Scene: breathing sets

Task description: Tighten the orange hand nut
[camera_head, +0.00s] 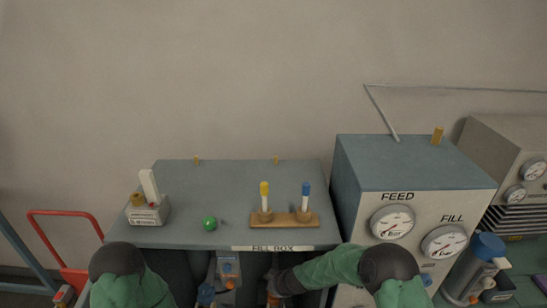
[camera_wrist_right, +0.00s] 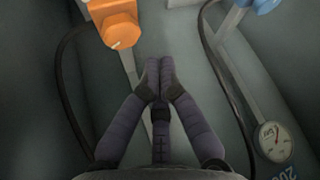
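In the right wrist view an orange hand nut (camera_wrist_right: 118,30) shows at the upper left, on a pale bar or post. My right gripper (camera_wrist_right: 158,78) has its dark fingers together at the tips, with nothing visible between them. The fingertips are apart from the nut in the picture, below and right of it. In the head view my right gripper (camera_head: 274,283) reaches down into the open front of the fill box (camera_head: 240,236). Small orange parts (camera_head: 230,285) show inside; I cannot tell which is the nut. My left gripper is out of view.
Dark hoses (camera_wrist_right: 222,75) run along both sides of my right gripper, and a gauge (camera_wrist_right: 273,140) is at lower right. On the box top are a green ball (camera_head: 210,223) and a wooden rack (camera_head: 284,221). The feed panel (camera_head: 410,210) stands close on the right.

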